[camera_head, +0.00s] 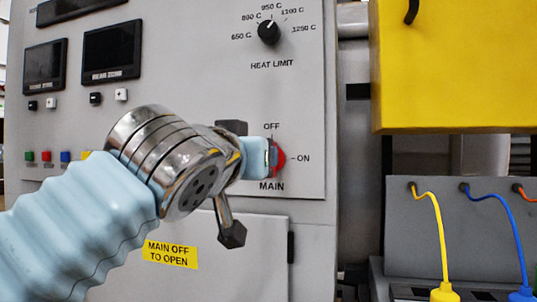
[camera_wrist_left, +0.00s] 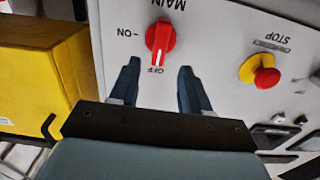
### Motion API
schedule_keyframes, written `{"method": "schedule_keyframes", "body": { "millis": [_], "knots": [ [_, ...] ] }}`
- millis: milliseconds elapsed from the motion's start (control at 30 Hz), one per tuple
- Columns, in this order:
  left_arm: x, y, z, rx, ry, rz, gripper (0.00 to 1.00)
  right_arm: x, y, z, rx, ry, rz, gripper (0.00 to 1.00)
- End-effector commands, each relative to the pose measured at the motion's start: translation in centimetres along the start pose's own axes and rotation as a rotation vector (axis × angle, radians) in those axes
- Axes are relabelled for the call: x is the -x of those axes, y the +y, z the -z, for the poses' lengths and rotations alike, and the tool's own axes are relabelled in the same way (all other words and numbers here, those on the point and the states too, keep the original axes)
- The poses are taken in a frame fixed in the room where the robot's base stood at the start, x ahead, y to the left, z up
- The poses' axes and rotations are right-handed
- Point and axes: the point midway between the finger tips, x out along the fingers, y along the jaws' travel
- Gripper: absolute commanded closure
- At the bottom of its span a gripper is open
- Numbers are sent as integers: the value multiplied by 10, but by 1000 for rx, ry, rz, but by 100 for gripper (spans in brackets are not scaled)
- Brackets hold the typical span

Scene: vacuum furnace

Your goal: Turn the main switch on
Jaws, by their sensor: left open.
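The red main switch (camera_head: 279,159) is on the grey panel between the OFF label above it, ON at its right and MAIN below. In the left wrist view the whole red knob (camera_wrist_left: 161,40) shows, its white line pointing toward OFF. My left gripper (camera_head: 264,157) is at the switch and hides its left part in the head view. In the wrist view the left gripper (camera_wrist_left: 159,68) is open, its two fingers apart and empty. The knob lies just beyond the fingertips; I cannot tell whether they touch it. My right gripper is not in view.
A HEAT LIMIT knob (camera_head: 268,32) is above the switch. A red stop button on a yellow base (camera_wrist_left: 262,75) is beside it in the wrist view. A yellow box (camera_head: 455,65) projects at the right, above yellow and blue cables. A lower door (camera_head: 262,265) carries a yellow label.

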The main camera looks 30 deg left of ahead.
Motion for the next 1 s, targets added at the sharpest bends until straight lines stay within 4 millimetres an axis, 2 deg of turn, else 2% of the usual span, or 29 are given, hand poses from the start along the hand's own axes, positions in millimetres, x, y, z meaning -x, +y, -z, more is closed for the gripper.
{"method": "schedule_keyframes", "body": {
  "millis": [100,300,500,767,1000],
  "knots": [
    [-29,0,1,1,-4,0,53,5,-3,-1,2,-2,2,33],
    [-64,0,1,0,-3,-1,53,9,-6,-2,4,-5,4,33],
    [-77,0,0,0,0,-1,53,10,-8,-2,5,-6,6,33],
    [-78,0,0,0,0,-1,53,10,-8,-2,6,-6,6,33],
    [-78,0,0,0,0,-1,90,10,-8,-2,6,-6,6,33]
  ]
}}
